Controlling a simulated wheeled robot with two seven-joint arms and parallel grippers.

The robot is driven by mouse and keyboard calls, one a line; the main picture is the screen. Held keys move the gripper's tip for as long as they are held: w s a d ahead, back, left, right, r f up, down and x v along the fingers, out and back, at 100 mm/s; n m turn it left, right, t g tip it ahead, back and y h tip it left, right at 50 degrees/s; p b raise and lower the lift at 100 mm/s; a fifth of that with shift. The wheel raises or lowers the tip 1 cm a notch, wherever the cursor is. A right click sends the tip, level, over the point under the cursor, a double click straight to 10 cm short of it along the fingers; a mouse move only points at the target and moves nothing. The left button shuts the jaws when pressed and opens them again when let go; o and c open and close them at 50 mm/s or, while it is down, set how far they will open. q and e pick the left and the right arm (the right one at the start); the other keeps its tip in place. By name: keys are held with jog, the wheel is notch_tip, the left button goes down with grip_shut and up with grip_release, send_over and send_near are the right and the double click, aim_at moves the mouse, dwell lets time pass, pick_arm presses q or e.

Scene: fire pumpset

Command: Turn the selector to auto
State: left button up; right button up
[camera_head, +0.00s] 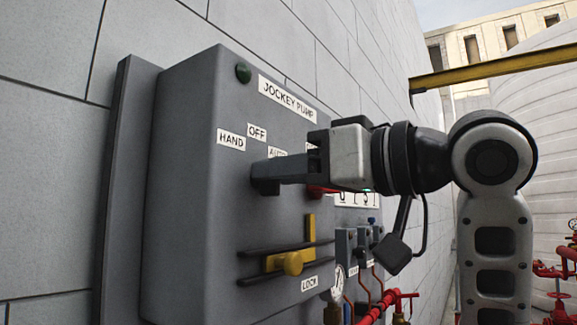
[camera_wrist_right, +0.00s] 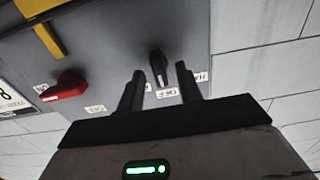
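The selector (camera_wrist_right: 157,66) is a black knob on the grey jockey pump panel (camera_head: 190,170). In the right wrist view its pale pointer mark faces the OFF label (camera_wrist_right: 167,93). The HAND label (camera_wrist_right: 202,77) and the AUTO label (camera_wrist_right: 95,109) lie on either side. My right gripper (camera_wrist_right: 160,69) is open, with one finger on each side of the knob; I cannot tell whether either touches it. In the head view my right gripper (camera_head: 264,184) reaches the panel from the right and hides the knob and part of the AUTO label (camera_head: 277,152). My left gripper is not in view.
A red handle (camera_wrist_right: 65,86) sits beside the selector, partly behind my gripper in the head view. Below is a yellow latch (camera_head: 290,262) on dark rails. Red pipes (camera_head: 385,305) and smaller boxes stand beyond the panel.

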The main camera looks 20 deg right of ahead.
grip_shut()
jog(key=shift+m, duration=0.3)
jog(key=shift+w+d+m, duration=0.1)
jog(key=shift+d+m, duration=0.05)
jog(key=shift+m, duration=4.05)
grip_release()
